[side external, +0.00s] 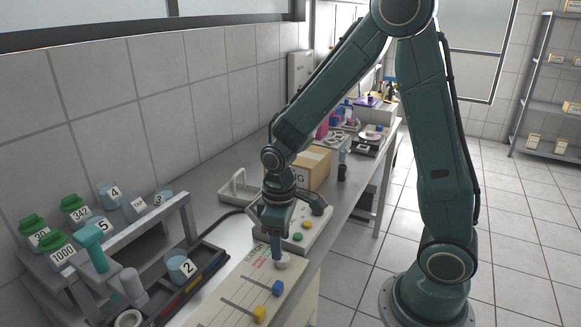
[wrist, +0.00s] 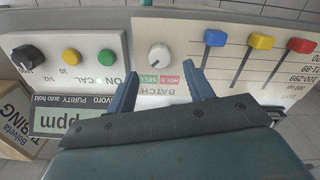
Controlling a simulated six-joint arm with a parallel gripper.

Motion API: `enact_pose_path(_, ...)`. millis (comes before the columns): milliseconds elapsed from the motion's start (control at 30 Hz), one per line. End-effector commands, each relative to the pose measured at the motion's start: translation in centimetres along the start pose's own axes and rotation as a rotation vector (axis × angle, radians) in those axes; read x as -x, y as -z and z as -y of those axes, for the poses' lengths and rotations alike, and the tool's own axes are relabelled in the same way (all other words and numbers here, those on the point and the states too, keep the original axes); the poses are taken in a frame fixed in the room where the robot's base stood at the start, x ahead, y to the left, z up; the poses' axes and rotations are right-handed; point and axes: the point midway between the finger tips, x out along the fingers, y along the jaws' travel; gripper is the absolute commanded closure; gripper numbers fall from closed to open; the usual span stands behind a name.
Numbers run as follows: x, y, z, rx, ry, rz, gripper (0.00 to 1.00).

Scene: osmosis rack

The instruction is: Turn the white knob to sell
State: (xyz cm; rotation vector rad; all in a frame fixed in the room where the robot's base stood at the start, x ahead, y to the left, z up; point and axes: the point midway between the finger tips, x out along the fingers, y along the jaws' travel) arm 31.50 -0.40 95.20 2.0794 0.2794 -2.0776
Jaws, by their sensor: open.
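The white knob (wrist: 159,56) sits on the pale batch panel (wrist: 222,92). In the wrist view it lies just beyond and between my fingertips. A small label below it reads upside down, with a red HOLD part (wrist: 169,79) and a SELL part (wrist: 151,79) to its left. I cannot tell surely which way the knob points. My gripper (wrist: 163,76) is open, its two blue fingers apart on either side of the label, with nothing between them. In the side view, my gripper (side external: 277,250) points down right at the white knob (side external: 283,262), partly covering it; contact cannot be told.
Blue (wrist: 215,38), yellow (wrist: 261,42) and red (wrist: 301,45) sliders stand right of the knob. A purity meter (wrist: 78,119) with a black knob and yellow and green buttons is at left. A bottle rack (side external: 150,237) and cardboard box (side external: 313,168) stand nearby.

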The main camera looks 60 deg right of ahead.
Motion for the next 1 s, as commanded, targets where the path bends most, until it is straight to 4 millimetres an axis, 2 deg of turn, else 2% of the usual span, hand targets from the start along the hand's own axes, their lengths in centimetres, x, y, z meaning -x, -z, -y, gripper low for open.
enact_pose_path(500, 7.6, 0.0, 0.0, 0.000, -0.001, -0.004, 0.48)
enact_pose_path(700, 9.2, 0.0, 0.0, 0.000, 0.000, -0.002, 0.48)
enact_pose_path(1000, 9.6, -0.1, 0.0, 0.000, 0.000, 0.001, 0.48)
